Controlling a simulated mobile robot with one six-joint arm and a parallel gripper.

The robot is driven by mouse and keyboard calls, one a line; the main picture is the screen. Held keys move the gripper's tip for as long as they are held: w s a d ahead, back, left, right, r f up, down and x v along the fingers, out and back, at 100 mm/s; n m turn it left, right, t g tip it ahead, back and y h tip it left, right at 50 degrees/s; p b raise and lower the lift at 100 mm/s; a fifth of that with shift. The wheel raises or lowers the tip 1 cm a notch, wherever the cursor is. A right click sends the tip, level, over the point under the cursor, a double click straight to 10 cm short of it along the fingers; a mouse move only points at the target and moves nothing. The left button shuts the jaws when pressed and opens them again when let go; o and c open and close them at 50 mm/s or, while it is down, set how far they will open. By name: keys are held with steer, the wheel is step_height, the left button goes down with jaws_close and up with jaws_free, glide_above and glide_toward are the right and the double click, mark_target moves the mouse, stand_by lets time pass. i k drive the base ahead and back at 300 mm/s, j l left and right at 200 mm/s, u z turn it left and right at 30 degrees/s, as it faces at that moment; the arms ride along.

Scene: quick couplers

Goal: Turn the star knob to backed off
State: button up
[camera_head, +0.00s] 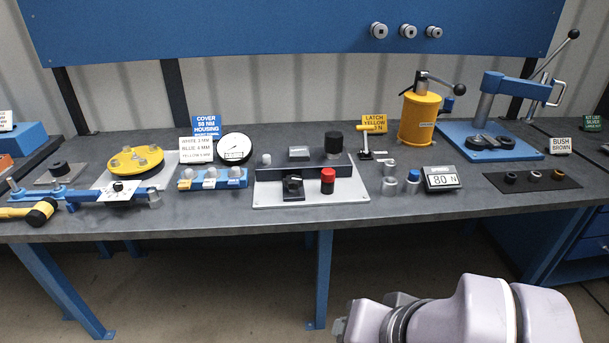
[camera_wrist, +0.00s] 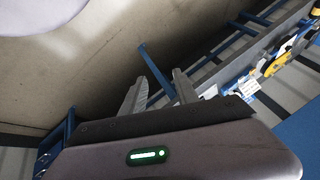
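A dark fixture on a white base plate (camera_head: 350,194) stands mid-bench in the head view. It carries a black knob (camera_head: 292,186) at its front, a red-capped knob (camera_head: 327,181) beside it and a black knurled cylinder (camera_head: 333,143) on top. The star shape is too small to make out, so I cannot tell for sure which is the star knob. My gripper (camera_wrist: 158,88) shows in the wrist view with two fingers apart and nothing between them. It is away from the fixture, with my arm low in front of the bench in the head view.
Left are a yellow flange (camera_head: 136,160), a blue torque tool (camera_head: 112,190) and a blue block with several knobs (camera_head: 212,179). Right are small couplers, a display reading 80 N (camera_head: 441,179), a yellow cylinder (camera_head: 418,119) and a blue lever press (camera_head: 490,95). The bench's front strip is mostly clear.

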mark_target(294, 181)
steer(key=i+j, duration=0.15)
steer(key=i, duration=0.25)
steer(key=i+j, duration=0.15)
steer(key=i, duration=0.25)
steer(key=i+j, duration=0.2)
steer(key=i, duration=0.25)
